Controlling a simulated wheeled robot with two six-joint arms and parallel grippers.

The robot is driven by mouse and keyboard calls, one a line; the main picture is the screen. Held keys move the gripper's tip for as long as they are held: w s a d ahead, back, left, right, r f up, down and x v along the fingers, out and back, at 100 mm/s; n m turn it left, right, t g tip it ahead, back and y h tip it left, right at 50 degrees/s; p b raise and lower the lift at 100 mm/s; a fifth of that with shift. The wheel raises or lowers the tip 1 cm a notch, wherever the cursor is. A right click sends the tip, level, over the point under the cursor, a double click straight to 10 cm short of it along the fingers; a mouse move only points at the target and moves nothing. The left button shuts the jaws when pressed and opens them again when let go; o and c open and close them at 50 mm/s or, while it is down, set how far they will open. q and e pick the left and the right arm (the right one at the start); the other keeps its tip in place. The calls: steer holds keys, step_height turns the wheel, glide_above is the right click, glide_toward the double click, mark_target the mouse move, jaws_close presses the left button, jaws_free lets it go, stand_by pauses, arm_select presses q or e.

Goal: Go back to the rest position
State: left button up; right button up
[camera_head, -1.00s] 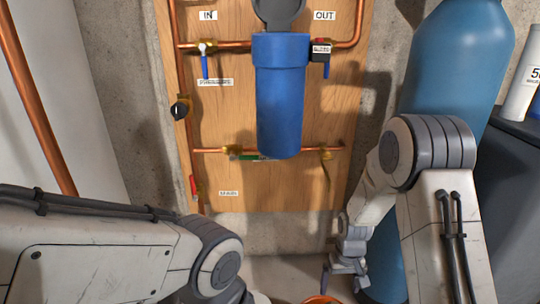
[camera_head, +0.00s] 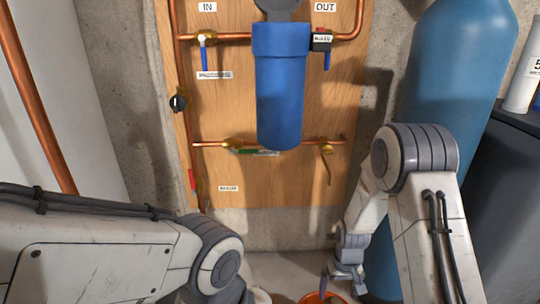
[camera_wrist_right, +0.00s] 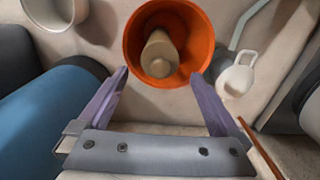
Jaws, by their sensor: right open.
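My right gripper (camera_head: 343,285) hangs low at the right of the board in the head view, above an orange bucket (camera_head: 312,298). In the right wrist view the right gripper (camera_wrist_right: 165,85) is open, its two fingers wide apart with nothing between the tips. The orange bucket (camera_wrist_right: 206,45) lies beyond the fingertips with a beige cylindrical thing (camera_wrist_right: 160,55) inside it. My left arm comes in from the left in the head view, but its gripper is out of the picture.
A blue filter housing (camera_head: 281,90) hangs on a wooden board with copper pipes (camera_head: 184,90) and valves. A large blue tank (camera_head: 450,70) stands at the right. In the wrist view, a white jug (camera_wrist_right: 237,78) stands right of the bucket and a pale container (camera_wrist_right: 55,12) upper left.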

steer(key=s+r+p, duration=0.2)
steer(key=r+p, duration=2)
steer(key=r, duration=0.1)
steer(key=s+r+p, duration=0.1)
steer(key=r+p, duration=2.2)
steer(key=r, duration=0.1)
steer(key=shift+s+a, duration=0.2)
steer(key=shift+s, duration=0.15)
